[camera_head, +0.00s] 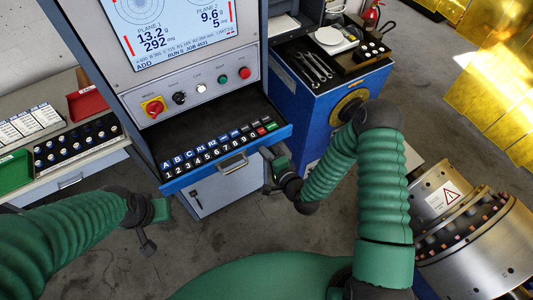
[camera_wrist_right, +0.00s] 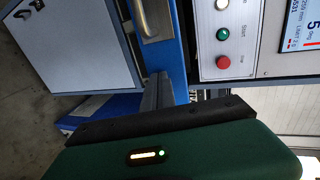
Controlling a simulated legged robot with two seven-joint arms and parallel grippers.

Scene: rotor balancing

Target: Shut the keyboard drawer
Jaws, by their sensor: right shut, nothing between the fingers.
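The keyboard drawer (camera_head: 205,160) sticks out from the grey cabinet below the control panel, with its black key rows showing. Its blue front carries a metal handle (camera_head: 232,163), which also shows in the right wrist view (camera_wrist_right: 155,20). My right gripper (camera_head: 268,168) is shut and empty at the right end of the drawer front. In the right wrist view its fingers (camera_wrist_right: 158,92) are close to the blue front; I cannot tell whether they touch. My left gripper (camera_head: 148,243) hangs left of and below the drawer, apart from it; its jaw state is unclear.
A blue cabinet (camera_head: 318,112) with wrenches and a scale on top stands right of the drawer. A bench (camera_head: 90,152) with a tray of dark round pieces is at left. A large metal rotor (camera_head: 470,235) is at lower right. Floor in front of the drawer is clear.

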